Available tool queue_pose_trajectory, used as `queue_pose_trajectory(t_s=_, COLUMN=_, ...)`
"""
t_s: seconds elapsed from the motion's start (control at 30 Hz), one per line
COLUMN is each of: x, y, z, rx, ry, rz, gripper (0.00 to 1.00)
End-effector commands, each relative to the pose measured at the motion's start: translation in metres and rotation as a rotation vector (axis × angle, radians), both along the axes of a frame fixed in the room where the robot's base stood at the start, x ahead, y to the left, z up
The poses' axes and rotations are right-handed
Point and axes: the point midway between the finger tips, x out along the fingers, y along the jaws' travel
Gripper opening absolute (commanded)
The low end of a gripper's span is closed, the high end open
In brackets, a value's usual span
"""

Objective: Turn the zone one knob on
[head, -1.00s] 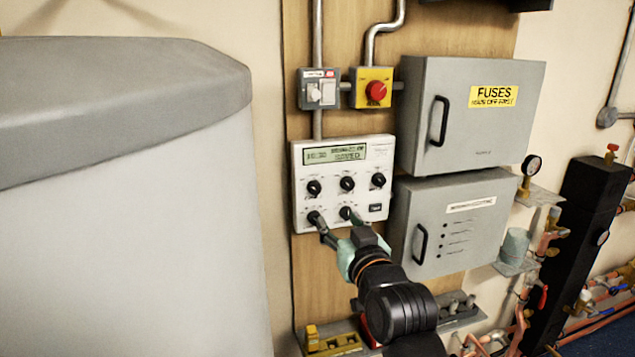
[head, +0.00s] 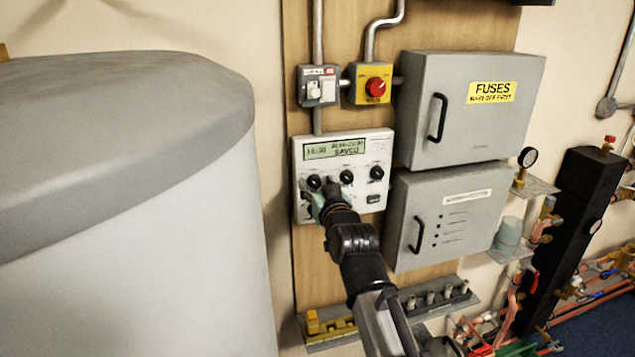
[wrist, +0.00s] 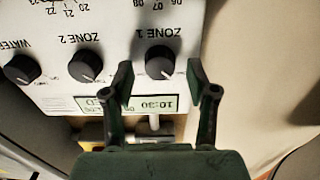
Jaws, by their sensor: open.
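The zone one knob (head: 314,182) is the leftmost, just above my gripper (head: 320,194). In the wrist view, where the panel appears upside down, the knob (wrist: 160,62) lies under the label "ZONE 1". My gripper (wrist: 160,76) is open there, one finger on each side of the knob in the picture. Whether the fingers touch it I cannot tell. The lower panel knobs are mostly hidden behind my gripper.
The zone 2 knob (wrist: 85,66) is close beside my left finger in the wrist view. Right of the panel are a fuse box (head: 470,115) and a lower grey box (head: 450,220). A large grey tank (head: 130,220) fills the left.

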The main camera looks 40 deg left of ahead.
Motion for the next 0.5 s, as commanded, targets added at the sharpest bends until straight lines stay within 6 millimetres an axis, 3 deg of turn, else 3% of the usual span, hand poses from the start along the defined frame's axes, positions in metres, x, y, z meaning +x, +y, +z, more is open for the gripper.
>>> queue_pose_trajectory(t_s=0.33, x=0.002, y=0.0027, z=-0.0004, rx=0.0, ry=0.0, rz=0.0, gripper=0.58)
queue_pose_trajectory(t_s=0.37, x=0.002, y=0.0027, z=-0.0004, rx=0.0, ry=0.0, rz=0.0, gripper=0.51)
queue_pose_trajectory(t_s=0.5, x=0.002, y=0.0026, z=-0.0003, rx=0.0, ry=0.0, rz=0.0, gripper=0.01)
